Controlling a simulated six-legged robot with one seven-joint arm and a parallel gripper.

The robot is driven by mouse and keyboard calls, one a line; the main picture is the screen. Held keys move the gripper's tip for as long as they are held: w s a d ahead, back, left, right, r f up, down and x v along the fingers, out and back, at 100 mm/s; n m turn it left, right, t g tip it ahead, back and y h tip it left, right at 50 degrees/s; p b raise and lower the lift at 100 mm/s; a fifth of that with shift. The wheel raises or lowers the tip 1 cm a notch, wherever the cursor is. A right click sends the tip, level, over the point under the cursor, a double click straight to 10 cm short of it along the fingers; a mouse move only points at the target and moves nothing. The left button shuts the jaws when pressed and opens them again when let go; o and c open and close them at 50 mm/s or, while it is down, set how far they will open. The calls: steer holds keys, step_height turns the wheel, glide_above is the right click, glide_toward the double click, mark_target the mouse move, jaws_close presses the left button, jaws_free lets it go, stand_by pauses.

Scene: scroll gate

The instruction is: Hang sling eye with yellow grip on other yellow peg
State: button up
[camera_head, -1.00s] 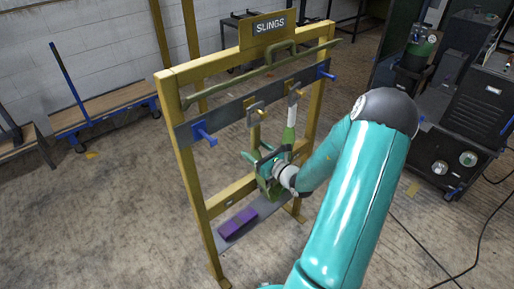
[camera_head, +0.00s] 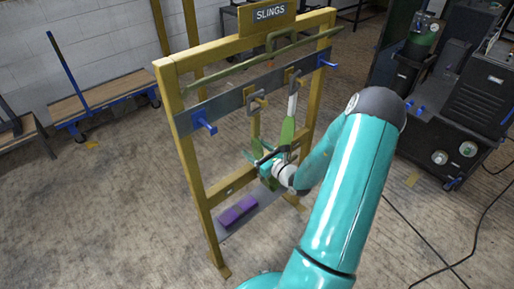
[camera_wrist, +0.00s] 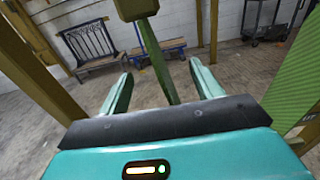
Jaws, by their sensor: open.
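The sling rack has a yellow frame (camera_head: 196,170) and a grey rail (camera_head: 230,103). A left yellow peg (camera_head: 262,101) and a right yellow peg (camera_head: 297,82) project from small plates on the rail. A wider green sling with a white upper part (camera_head: 288,130) hangs under the right peg. My gripper (camera_wrist: 162,88) is open, with the thin strap visible between its fingers; contact cannot be told. The sling eye is unclear.
Blue pegs stand at the rail's left (camera_head: 205,124) and right (camera_head: 326,62). Purple blocks (camera_head: 238,211) lie on the rack's low shelf. Wide green webbing (camera_wrist: 299,75) stands close right of my fingers.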

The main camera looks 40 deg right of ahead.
steer(key=shift+s, duration=0.1)
steer(key=s, duration=1)
steer(key=shift+s+d, duration=0.15)
steer(key=shift+s, duration=0.25)
stand_by(1.7)
